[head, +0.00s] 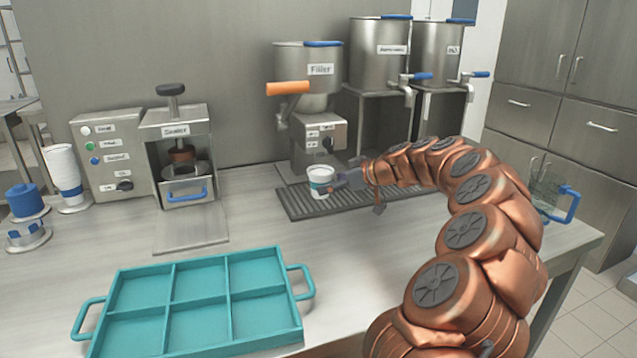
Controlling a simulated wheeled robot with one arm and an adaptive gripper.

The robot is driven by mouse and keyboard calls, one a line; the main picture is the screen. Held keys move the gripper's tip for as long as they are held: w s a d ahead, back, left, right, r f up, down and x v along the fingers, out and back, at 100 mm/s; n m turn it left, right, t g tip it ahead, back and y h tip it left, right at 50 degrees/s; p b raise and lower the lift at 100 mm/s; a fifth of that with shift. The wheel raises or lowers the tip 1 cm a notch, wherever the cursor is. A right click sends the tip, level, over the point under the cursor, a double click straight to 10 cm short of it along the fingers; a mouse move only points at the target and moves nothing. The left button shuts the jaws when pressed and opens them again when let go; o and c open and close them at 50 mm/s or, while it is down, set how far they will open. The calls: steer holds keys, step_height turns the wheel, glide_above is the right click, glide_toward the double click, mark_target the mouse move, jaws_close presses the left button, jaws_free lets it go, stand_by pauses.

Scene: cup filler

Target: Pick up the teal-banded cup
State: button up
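The teal-banded cup (320,179) is a small white cup with a teal band around it. It stands upright on the dark drip grate under the filler (308,62), and its top shows a pale rim. My gripper (337,186) reaches in from the right at the cup's side, close to or touching its right edge. The fingers are small and partly hidden by the cup and wrist, so I cannot tell whether they are closed on it.
A teal compartment tray (207,262) lies empty at the front. The sealer (178,150), a control box (112,155) and stacked white cups (62,168) stand at left. Steel tanks (378,58) stand behind my arm. A clear jug (548,192) with a blue handle is at right.

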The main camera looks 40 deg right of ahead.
steer(key=shift+d+x, duration=0.15)
steer(key=shift+x, duration=1.15)
steer(key=shift+d+x, duration=0.2)
steer(key=shift+x, duration=1.05)
steer(key=shift+w, duration=0.2)
steer(key=c, duration=1.4)
steer(key=shift+r, duration=0.15)
